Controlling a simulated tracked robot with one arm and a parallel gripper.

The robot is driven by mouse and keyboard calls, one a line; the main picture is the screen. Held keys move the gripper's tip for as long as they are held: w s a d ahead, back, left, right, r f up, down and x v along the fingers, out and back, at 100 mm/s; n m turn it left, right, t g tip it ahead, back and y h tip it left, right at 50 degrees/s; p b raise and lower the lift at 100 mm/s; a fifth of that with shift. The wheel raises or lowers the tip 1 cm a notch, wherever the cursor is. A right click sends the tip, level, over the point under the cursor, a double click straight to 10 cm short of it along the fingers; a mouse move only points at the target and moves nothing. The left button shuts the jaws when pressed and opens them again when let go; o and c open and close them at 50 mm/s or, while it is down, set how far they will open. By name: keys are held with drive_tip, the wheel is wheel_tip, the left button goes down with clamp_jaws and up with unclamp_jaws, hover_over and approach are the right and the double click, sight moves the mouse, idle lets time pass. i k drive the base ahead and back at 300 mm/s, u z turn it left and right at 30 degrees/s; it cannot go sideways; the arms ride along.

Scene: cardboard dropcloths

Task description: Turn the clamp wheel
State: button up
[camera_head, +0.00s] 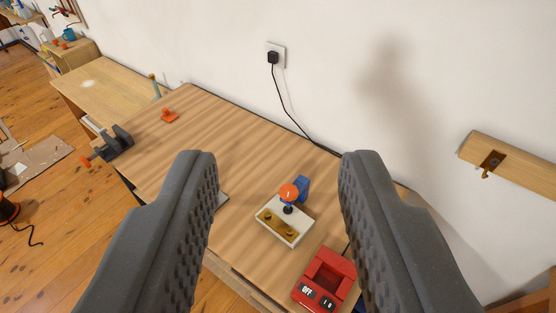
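A small device with a white base (287,232) and brass-coloured top plate stands on the wooden bench. An orange round wheel-like part (289,192) sits above it on a dark stem, with a blue block (301,187) behind. A dark grey vise-like clamp (117,141) with an orange handle end (86,162) is at the bench's left edge. I cannot tell for sure which of these is the clamp wheel. My gripper (278,162) is open and empty. Its two dark fingers frame the white device from left and right, and the orange part appears between them, apart from both.
A red box (325,279) marked OFF stands at the bench's near right edge. A small orange object (169,116) lies at the far left. A black plug (273,58) and cord hang on the wall. A wooden shelf (515,158) juts out at right. The bench's middle is mostly clear.

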sight(288, 192)
drive_tip(key=z, duration=0.05)
drive_tip(key=i, duration=0.85)
drive_tip(key=z, duration=0.05)
